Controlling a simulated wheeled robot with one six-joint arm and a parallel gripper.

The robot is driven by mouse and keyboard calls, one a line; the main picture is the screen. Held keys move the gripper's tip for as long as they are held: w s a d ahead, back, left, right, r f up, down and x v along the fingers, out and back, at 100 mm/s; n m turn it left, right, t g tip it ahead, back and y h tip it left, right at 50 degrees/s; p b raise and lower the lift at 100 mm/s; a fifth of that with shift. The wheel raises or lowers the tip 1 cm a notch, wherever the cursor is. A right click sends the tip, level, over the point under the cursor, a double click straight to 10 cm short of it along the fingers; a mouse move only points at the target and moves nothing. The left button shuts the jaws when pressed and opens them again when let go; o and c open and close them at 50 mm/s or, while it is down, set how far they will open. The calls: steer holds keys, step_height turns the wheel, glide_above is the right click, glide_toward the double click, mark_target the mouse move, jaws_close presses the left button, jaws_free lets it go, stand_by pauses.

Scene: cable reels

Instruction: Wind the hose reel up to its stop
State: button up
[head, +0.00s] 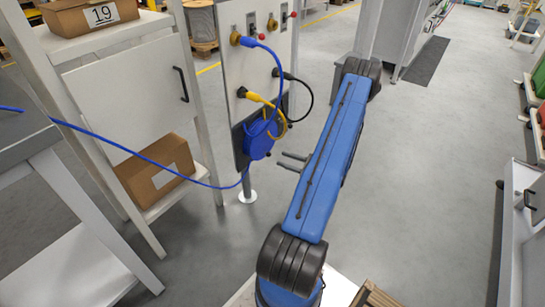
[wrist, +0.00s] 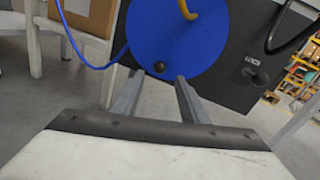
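The blue round hose reel (head: 259,140) is mounted low on the upright panel in the head view. A blue hose (head: 150,160) runs from the reel leftward to the grey table. My gripper (head: 285,161) is open, just right of the reel.
The panel (head: 228,70) carries yellow, blue and black cables. A black knob (wrist: 261,78) sits right of the reel in the wrist view. A white cabinet (head: 130,90) and a cardboard box (head: 155,180) stand to the left.

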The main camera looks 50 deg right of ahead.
steer(key=x, duration=0.7)
jaws_close()
